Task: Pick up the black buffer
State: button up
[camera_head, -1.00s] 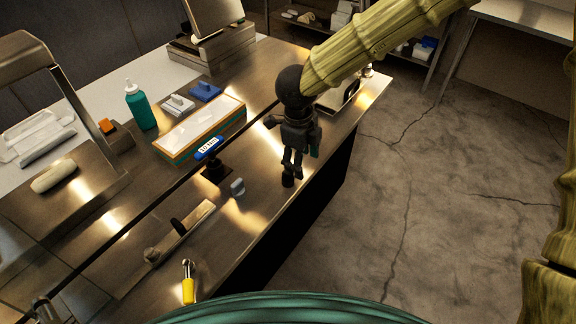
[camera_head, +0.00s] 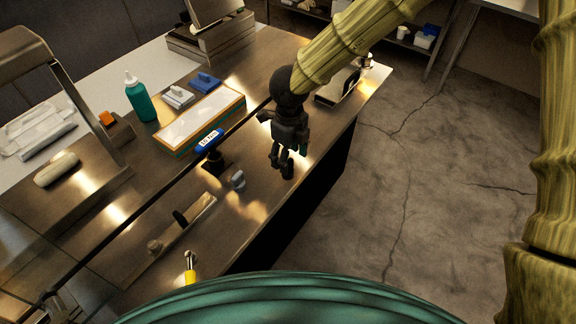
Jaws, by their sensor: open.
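A small black piece that looks like the black buffer (camera_head: 287,173) stands on the steel counter near its front edge, right below my gripper. My gripper (camera_head: 280,160) is open and points down, with its fingertips close above or beside this piece. The dark fingers partly merge with it, so I cannot tell whether they touch. Nothing is seen held between the fingers.
A small grey block (camera_head: 238,180) stands left of my gripper. Further left are a blue-handled tool (camera_head: 210,140), a metal strip with dark knobs (camera_head: 165,238) and a yellow-handled tool (camera_head: 190,274). A framed box (camera_head: 200,120) and green bottle (camera_head: 141,102) stand behind.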

jog(key=f, duration=0.1)
jog(key=f+p, duration=0.1)
jog(key=shift+s+a+f, duration=0.15)
jog(key=shift+a+f, duration=0.15)
jog(key=shift+f, duration=0.7)
jog(key=c, duration=1)
